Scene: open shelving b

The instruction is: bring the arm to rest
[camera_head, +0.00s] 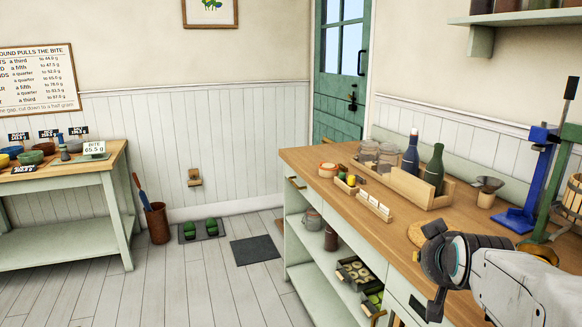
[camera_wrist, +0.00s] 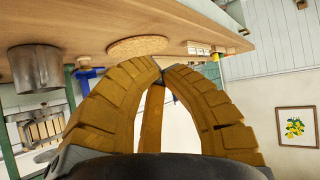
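My gripper (camera_wrist: 163,73) fills the lower middle of the wrist view, with two curved, ridged, orange-brown fingers. The fingertips come together and I see no object held between them. A brown strip (camera_wrist: 152,118) shows between the fingers; I cannot tell what it is. In the head view my arm is bent at the lower right, beside the front edge of the wooden counter (camera_head: 310,157). The gripper's fingertips cannot be made out there.
A round cork mat (camera_wrist: 138,47) and a metal cup (camera_wrist: 36,67) are near my gripper in the tilted wrist view. A wooden tray (camera_head: 403,187) holds bottles and jars. A blue stand (camera_head: 532,190) is behind my arm. The floor (camera_head: 205,285) left of the counter is largely clear.

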